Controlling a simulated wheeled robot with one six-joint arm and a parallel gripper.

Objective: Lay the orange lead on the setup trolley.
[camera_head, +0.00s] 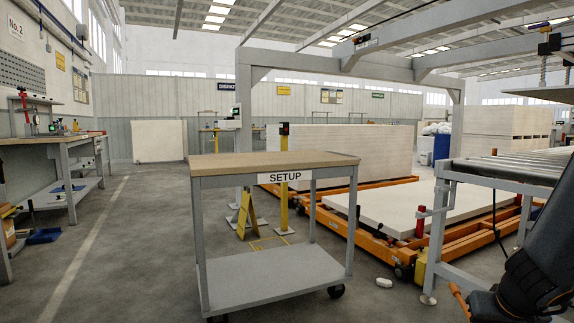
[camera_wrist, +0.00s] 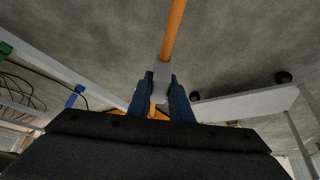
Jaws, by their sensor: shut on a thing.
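The orange lead (camera_wrist: 173,30) shows in the wrist view as a straight orange length running up from a grey end piece (camera_wrist: 161,72). My gripper (camera_wrist: 162,84) has its two blue fingers closed on that grey piece. In the head view a short orange length (camera_head: 459,300) shows beside my dark arm at the lower right; the fingers are not clear there. The setup trolley (camera_head: 230,164) stands left of my arm and apart from it, with a bare wooden top, a "SETUP" label and a grey lower shelf (camera_head: 262,278). Its shelf and casters appear at right in the wrist view (camera_wrist: 245,103).
A roller conveyor (camera_head: 510,165) on a grey frame stands at right, near my arm. Behind the trolley are a yellow floor sign (camera_head: 246,213) and an orange lift table (camera_head: 375,243) with a white board. A workbench (camera_head: 50,143) is at left. Floor left of the trolley is clear.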

